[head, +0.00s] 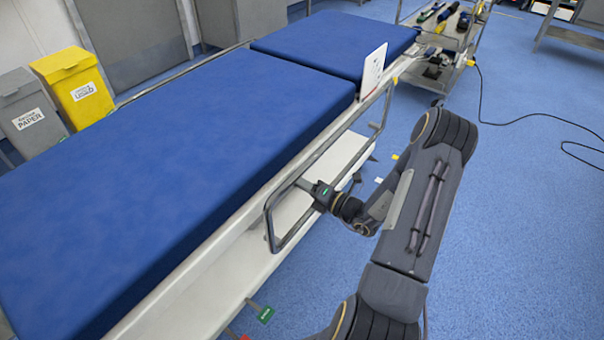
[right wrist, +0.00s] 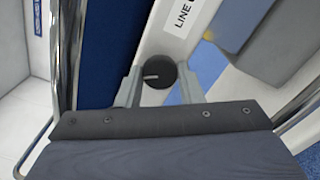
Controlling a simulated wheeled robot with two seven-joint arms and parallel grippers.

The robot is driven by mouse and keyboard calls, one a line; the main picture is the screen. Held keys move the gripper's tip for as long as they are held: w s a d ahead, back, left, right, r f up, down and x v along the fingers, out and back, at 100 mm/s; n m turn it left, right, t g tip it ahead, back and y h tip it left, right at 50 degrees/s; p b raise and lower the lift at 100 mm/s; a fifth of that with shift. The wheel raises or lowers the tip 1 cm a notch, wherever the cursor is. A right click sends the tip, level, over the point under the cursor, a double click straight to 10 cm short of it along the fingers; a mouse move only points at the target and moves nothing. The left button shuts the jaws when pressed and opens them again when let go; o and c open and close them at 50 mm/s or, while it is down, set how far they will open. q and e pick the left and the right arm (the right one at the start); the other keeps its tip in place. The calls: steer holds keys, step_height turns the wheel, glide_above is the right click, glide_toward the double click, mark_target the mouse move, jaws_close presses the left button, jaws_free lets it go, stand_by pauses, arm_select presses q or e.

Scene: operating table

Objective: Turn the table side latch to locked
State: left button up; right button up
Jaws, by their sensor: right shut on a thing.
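The operating table has a blue mattress (head: 190,140) and a side rail (head: 272,215) along its right edge. My right gripper (head: 306,186) reaches between the bars of the rail at the table's side. In the right wrist view a round dark latch knob (right wrist: 158,76) with a short light mark sits between the two fingers of my right gripper (right wrist: 159,70), which are shut on it. The light mark lies roughly sideways in that view. In the head view the knob is hidden by the gripper. My left gripper is not in view.
A white sign (head: 373,68) stands at the table's edge. A green tag (head: 265,314) hangs low on the near side. A trolley with tools (head: 440,42) stands at the back right, with a black cable (head: 520,120) on the floor. Yellow (head: 78,90) and grey bins (head: 30,115) stand left.

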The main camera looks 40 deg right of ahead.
steer(key=shift+m+p, duration=2.25)
steer(key=shift+m, duration=0.45)
steer(key=o, duration=1)
steer(key=shift+c, duration=0.2)
steer(key=v, duration=0.8)
steer(key=shift+p, duration=0.3)
